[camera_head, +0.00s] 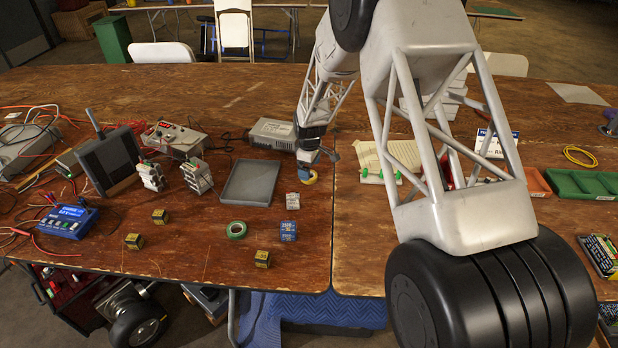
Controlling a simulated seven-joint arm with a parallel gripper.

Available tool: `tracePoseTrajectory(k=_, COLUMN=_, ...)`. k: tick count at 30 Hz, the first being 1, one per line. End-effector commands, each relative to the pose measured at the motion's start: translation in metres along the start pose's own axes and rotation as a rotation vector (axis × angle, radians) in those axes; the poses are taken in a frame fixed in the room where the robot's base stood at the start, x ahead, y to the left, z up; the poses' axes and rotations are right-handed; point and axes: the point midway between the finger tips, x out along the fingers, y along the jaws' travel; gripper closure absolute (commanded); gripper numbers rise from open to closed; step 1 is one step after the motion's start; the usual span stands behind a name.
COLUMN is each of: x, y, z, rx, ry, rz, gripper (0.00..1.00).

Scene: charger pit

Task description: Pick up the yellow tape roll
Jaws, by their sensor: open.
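I cannot tell whether a finger touches the roll.
A grey tray (249,184) lies left of the roll. A metal box (273,134) stands behind. A table seam runs right of the roll.

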Motion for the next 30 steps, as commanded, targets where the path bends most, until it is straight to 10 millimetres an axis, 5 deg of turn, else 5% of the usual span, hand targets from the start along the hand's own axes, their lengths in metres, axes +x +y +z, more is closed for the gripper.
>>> tracePoseTrajectory(k=10, x=0.033, y=0.002, z=0.002, rx=0.0, ry=-0.001, rz=-0.001, gripper=0.09)
tracePoseTrajectory(k=28, x=0.035, y=0.002, z=0.002, rx=0.0, ry=0.0, rz=-0.001, gripper=0.09)
tracePoseTrajectory(k=30, x=0.035, y=0.002, z=0.002, rx=0.0, ry=0.0, rz=-0.001, gripper=0.2)
